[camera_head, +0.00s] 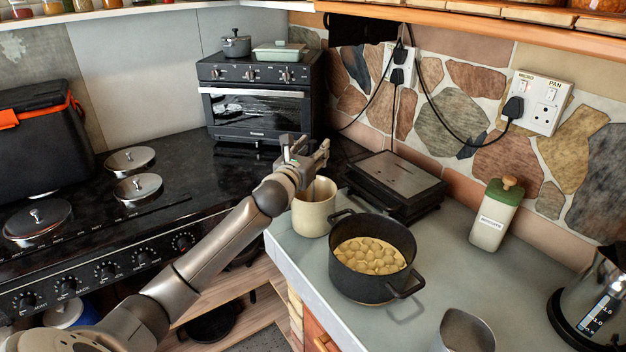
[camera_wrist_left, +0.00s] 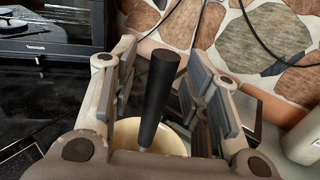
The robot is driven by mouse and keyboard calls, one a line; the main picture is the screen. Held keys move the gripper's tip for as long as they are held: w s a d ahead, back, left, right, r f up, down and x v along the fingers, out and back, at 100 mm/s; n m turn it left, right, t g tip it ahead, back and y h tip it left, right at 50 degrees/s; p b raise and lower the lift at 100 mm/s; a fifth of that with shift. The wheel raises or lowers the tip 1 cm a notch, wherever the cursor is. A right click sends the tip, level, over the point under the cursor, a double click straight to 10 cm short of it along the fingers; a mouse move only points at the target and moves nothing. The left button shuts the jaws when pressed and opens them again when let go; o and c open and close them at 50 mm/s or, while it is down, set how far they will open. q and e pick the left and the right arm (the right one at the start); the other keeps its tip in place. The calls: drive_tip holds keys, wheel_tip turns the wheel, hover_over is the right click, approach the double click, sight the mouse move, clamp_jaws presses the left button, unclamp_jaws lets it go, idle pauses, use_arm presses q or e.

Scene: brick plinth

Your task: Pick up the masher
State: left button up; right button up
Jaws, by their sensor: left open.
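The masher shows in the left wrist view as a black handle (camera_wrist_left: 159,88) standing up, slightly tilted, out of a cream pot (camera_wrist_left: 172,138). Its lower end is hidden in the pot. In the head view the cream pot (camera_head: 314,215) stands at the counter's left edge, and my left gripper hides most of the masher. My left gripper (camera_head: 308,152) is above the pot. In the left wrist view its open fingers (camera_wrist_left: 163,62) stand on either side of the black handle, with gaps showing. My right gripper is in neither view.
A black pot of potatoes (camera_head: 371,258) stands right of the cream pot. A black grill (camera_head: 397,183) lies behind it. A toaster oven (camera_head: 258,105) stands at the back. A biscuit jar (camera_head: 496,215) and a kettle (camera_head: 597,300) are to the right. Counter between them is clear.

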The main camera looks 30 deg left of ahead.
use_arm(q)
clamp_jaws()
idle(0.3)
wheel_tip(320, 180, up, 10)
drive_tip(key=shift+f, duration=0.25)
drive_tip(key=shift+r, duration=0.4)
wheel_tip(320, 180, up, 6)
drive_tip(key=p, duration=0.6)
drive_tip(key=shift+f, duration=0.2)
